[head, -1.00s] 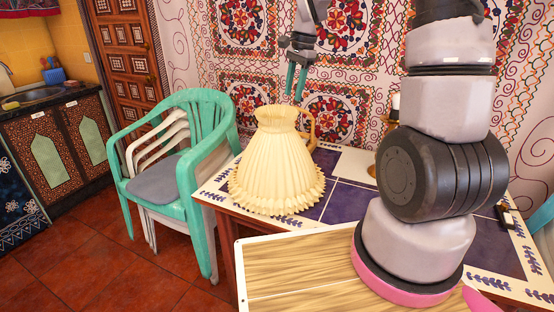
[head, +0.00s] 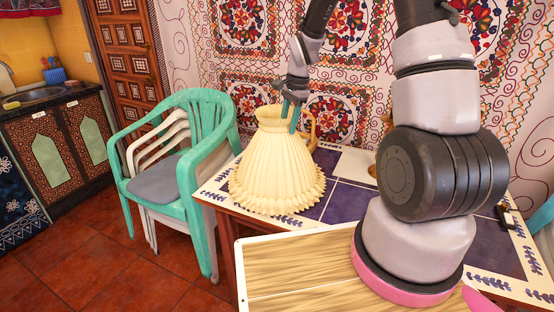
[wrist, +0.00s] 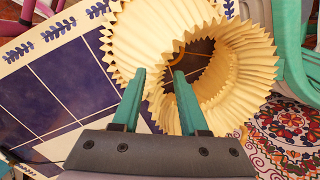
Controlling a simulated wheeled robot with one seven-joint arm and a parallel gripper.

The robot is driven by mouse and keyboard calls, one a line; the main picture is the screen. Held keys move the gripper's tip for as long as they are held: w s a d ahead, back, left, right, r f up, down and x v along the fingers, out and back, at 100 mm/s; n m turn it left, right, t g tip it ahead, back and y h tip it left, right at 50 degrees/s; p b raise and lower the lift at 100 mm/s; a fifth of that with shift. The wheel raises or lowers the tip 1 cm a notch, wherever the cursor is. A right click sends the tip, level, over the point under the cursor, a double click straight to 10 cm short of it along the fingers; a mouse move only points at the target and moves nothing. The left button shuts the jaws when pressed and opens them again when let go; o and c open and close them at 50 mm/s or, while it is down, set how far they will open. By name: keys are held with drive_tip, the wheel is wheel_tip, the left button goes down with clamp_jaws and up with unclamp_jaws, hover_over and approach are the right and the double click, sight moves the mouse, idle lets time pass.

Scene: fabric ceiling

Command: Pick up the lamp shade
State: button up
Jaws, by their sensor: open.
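The lamp shade (head: 274,168) is cream and pleated, narrow at the top and wide at its ruffled base. It stands upright on the blue-and-white tiled table (head: 345,200). My gripper (head: 291,116) is open at the shade's top rim, with its green fingers partly overlapping the rim in the head view. In the wrist view the two fingertips (wrist: 159,72) lie apart over the near edge of the shade (wrist: 240,80), whose open top faces the camera. I cannot tell whether the fingers touch the rim.
A tan curved handle-like object (head: 310,130) stands right behind the shade. Stacked plastic chairs (head: 200,170), green on top, stand left of the table. A patterned cloth wall (head: 245,75) is close behind. The tabletop right of the shade is partly clear.

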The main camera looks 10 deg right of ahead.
clamp_jaws()
idle(1.4)
